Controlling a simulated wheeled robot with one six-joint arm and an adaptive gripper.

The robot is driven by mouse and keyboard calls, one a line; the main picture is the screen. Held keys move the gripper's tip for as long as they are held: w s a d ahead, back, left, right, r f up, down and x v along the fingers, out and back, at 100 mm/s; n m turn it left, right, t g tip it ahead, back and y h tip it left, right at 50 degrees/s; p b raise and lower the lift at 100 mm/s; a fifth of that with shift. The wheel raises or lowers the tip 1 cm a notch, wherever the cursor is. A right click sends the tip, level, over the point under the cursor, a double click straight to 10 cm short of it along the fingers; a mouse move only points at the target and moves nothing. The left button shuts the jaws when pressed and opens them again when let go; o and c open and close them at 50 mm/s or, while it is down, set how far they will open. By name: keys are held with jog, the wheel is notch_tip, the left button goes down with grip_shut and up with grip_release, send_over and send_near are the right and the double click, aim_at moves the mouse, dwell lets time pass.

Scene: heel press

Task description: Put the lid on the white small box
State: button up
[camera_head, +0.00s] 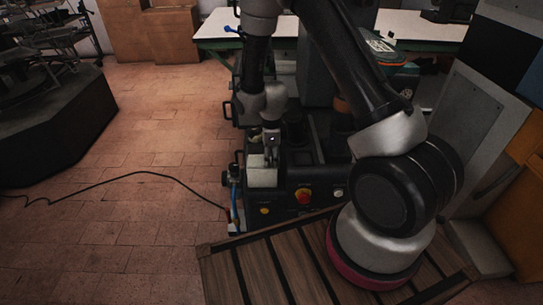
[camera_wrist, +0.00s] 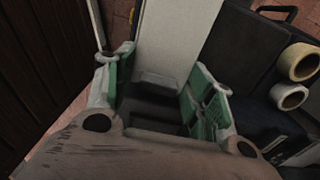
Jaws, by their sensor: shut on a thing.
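The white small box (camera_head: 262,178) sits on the dark machine near the middle of the head view, close to its front left corner. My gripper (camera_head: 271,158) points down right at the top of the box. In the wrist view, the green-padded fingers of my gripper (camera_wrist: 160,80) stand apart, with a dark stepped shape between them. A pale flat surface (camera_wrist: 178,38) runs up from between the fingers. I take the held piece to be the lid. My gripper hides much of it, and I cannot tell whether it touches the box.
The machine front has a red button (camera_head: 304,195). A slatted wooden platform (camera_head: 270,270) lies in front. In the wrist view, pale rolls (camera_wrist: 296,62) lie at the right. A black cable (camera_head: 140,173) crosses the open tiled floor at the left.

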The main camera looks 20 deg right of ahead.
jog(key=shift+f, duration=0.25)
dwell(0.8)
jog(key=o, duration=0.8)
jog(key=shift+o, duration=0.2)
jog(key=o, duration=0.5)
jog(key=shift+r, duration=3.5)
